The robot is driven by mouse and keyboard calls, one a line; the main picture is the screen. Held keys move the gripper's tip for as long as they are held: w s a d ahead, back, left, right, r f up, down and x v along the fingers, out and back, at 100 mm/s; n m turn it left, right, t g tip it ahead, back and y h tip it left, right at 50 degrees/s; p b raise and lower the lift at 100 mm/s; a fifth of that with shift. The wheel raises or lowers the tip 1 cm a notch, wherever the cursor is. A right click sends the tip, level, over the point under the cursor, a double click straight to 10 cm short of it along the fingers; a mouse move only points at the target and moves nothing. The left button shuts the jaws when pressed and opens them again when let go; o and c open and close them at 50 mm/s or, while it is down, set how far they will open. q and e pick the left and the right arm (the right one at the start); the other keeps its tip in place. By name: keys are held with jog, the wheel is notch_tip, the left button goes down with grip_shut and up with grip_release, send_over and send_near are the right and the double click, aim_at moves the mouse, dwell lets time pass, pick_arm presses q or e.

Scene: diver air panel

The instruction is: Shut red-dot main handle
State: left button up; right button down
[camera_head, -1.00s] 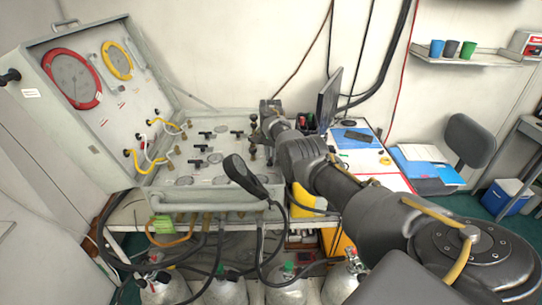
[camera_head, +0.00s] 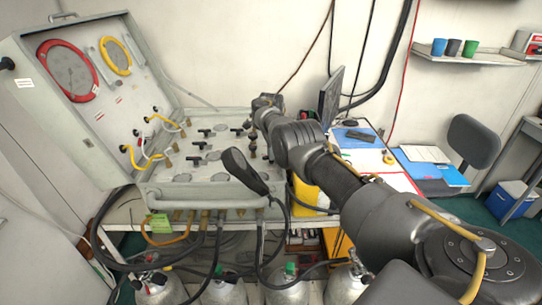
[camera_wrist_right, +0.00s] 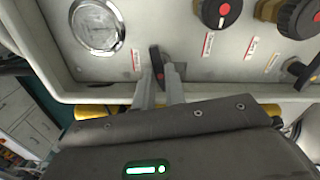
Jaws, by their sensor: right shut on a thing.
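The red-dot main handle (camera_wrist_right: 156,62) is a small black lever with a red dot, near the edge of the grey panel in the right wrist view. It points nearly up and down in that picture. My right gripper (camera_wrist_right: 160,86) is shut on it, one finger on each side. In the head view, my right gripper (camera_head: 253,132) is at the right side of the open air panel case (camera_head: 185,196), and the handle in its jaws cannot be made out. My left gripper is not in view.
A round gauge (camera_wrist_right: 98,25) and a red-centred knob (camera_wrist_right: 221,10) sit near the handle. A black handset-like thing (camera_head: 243,170) with a cable stands at the case's front. Yellow hoses (camera_head: 147,160) lie left; cylinders (camera_head: 222,292) stand below. A monitor (camera_head: 329,98) is behind my arm.

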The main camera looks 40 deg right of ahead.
jog(key=shift+d+f+m+b, duration=0.1)
jog(key=shift+m+b, duration=0.45)
jog(key=shift+m, duration=0.65)
jog(key=c, duration=1.5)
grip_release()
jog(key=shift+s, duration=0.1)
jog(key=shift+o, duration=0.2)
jog(key=shift+r, duration=0.4)
notch_tip(320, 180, up, 10)
jog(key=b, duration=0.2)
